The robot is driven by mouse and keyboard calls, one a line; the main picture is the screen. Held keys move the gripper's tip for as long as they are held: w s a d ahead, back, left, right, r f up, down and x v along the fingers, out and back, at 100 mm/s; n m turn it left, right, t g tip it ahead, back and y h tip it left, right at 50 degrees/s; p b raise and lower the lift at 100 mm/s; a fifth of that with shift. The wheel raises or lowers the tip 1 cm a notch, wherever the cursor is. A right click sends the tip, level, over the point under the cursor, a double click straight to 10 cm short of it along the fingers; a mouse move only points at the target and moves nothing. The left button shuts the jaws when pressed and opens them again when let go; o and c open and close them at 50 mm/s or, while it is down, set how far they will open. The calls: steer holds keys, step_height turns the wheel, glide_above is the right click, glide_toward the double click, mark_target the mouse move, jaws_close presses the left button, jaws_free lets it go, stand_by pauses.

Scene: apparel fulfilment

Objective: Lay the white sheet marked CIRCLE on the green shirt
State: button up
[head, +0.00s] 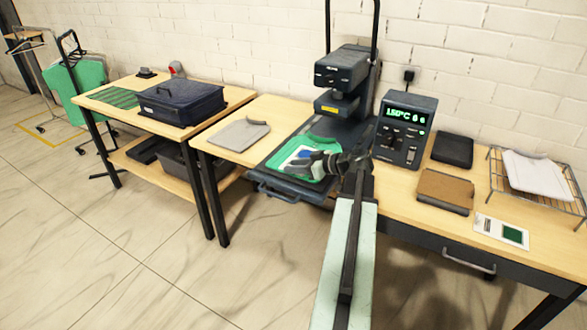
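The green shirt (275,164) lies flat on the dark lower plate of the open heat press. A white sheet (291,157) with a blue patch shows over the middle of the shirt. Any marking on it is too small to read, and my gripper hides part of it. My gripper (300,168) is low over the front of the sheet and shirt, at the end of my arm reaching in from the bottom right. I cannot tell whether its fingers are apart, or whether it touches or holds the sheet.
The press head (342,70) stands behind the shirt. A control box (404,130) reading about 150°C is right of it. A brown pad (445,190), a card with a green square (501,232) and a wire rack (566,193) are right.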

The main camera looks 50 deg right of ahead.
steer(key=shift+s+r, duration=0.2)
steer(key=shift+s, duration=0.05)
steer(key=p+v, duration=0.2)
steer(key=v, duration=0.4)
steer(key=shift+p, duration=0.4)
steer(key=shift+s+d+r, duration=0.15)
steer(key=shift+s+d, duration=0.05)
steer(key=shift+s, duration=0.35)
